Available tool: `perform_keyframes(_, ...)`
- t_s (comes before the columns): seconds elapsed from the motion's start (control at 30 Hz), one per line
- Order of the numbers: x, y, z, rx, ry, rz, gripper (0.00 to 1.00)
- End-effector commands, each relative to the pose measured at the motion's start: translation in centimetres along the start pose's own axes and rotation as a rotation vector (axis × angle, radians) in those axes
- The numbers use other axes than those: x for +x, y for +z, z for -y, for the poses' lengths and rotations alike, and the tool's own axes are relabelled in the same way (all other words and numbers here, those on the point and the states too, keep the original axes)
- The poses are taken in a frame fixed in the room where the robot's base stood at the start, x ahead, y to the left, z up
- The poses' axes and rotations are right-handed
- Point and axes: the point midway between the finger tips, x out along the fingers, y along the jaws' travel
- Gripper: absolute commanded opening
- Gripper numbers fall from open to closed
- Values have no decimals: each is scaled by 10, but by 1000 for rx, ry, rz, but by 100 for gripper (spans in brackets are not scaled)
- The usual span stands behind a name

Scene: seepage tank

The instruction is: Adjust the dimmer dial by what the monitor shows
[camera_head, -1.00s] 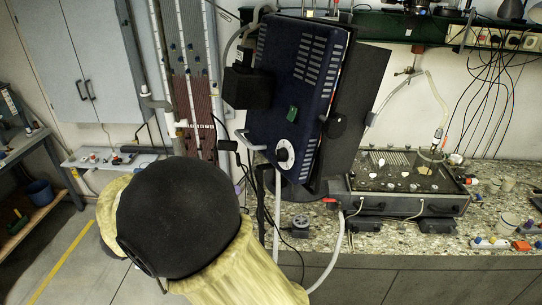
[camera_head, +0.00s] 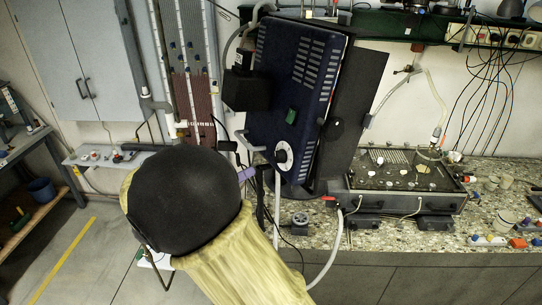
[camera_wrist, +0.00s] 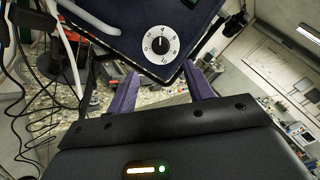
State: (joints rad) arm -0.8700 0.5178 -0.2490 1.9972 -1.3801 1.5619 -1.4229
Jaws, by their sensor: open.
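The dimmer dial (camera_head: 283,155) is a white numbered disc with a black knob, low on the front of a tilted dark blue box (camera_head: 292,80). The dial also shows in the wrist view (camera_wrist: 161,44), where a pale mark on the knob points roughly up; the exact reading is too small to be sure of. My gripper (camera_wrist: 160,85) is open and empty, its two purple fingers spread below the dial in that view and apart from the knob. In the head view a purple fingertip (camera_head: 246,174) shows left of the dial. I cannot make out a monitor screen.
A green switch (camera_head: 291,116) sits above the dial. A low instrument box (camera_head: 405,185) stands on the speckled bench right of the blue box. A pale hose and black cables hang near the dial. Small items lie at the bench's right.

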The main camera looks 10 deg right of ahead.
Motion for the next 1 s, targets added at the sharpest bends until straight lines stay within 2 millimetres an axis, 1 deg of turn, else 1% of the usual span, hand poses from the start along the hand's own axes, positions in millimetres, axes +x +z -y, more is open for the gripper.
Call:
perform_keyframes(0.03, 10, 2, 3, -2, -4, -2, 52)
perform_keyframes(0.1, 22, 1, 3, -2, -3, -3, 52)
perform_keyframes(0.5, 90, 1, 2, -2, -3, -3, 52)
perform_keyframes(0.6, 100, 1, 1, -1, -2, -1, 52)
perform_keyframes(0.7, 105, 0, 0, -1, 0, -1, 52)
perform_keyframes(0.97, 105, 0, 0, 0, 1, 0, 52)
perform_keyframes(1.0, 105, 0, 0, 0, 1, 0, 44)
